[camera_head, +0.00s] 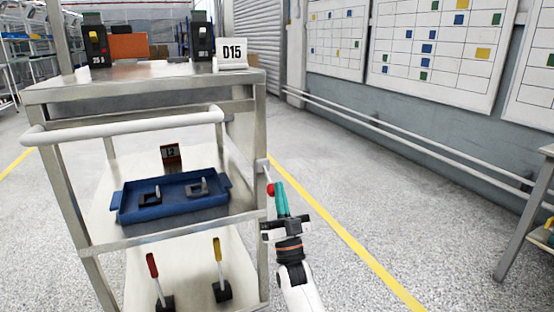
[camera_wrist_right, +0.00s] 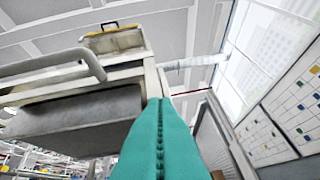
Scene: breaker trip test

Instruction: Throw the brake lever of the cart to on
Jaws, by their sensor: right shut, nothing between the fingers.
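The metal cart (camera_head: 150,92) stands left of centre, with a white push bar (camera_head: 125,127) at its front. A small lever with a red knob (camera_head: 270,189) is on the cart's right side, near the front post. I take it for the brake lever; its on and off marks are not readable. My right gripper (camera_head: 279,186) has teal fingers, shut and empty, pointing up just right of the red knob. Whether they touch it I cannot tell. In the right wrist view the closed fingers (camera_wrist_right: 160,135) fill the lower middle, and the lever does not show. My left gripper is out of view.
A blue tray (camera_head: 170,212) lies on the middle shelf. Red-handled (camera_head: 152,265) and yellow-handled (camera_head: 217,252) levers stand on the bottom shelf. Floor right of the cart is clear; a bench (camera_head: 530,215) is at far right.

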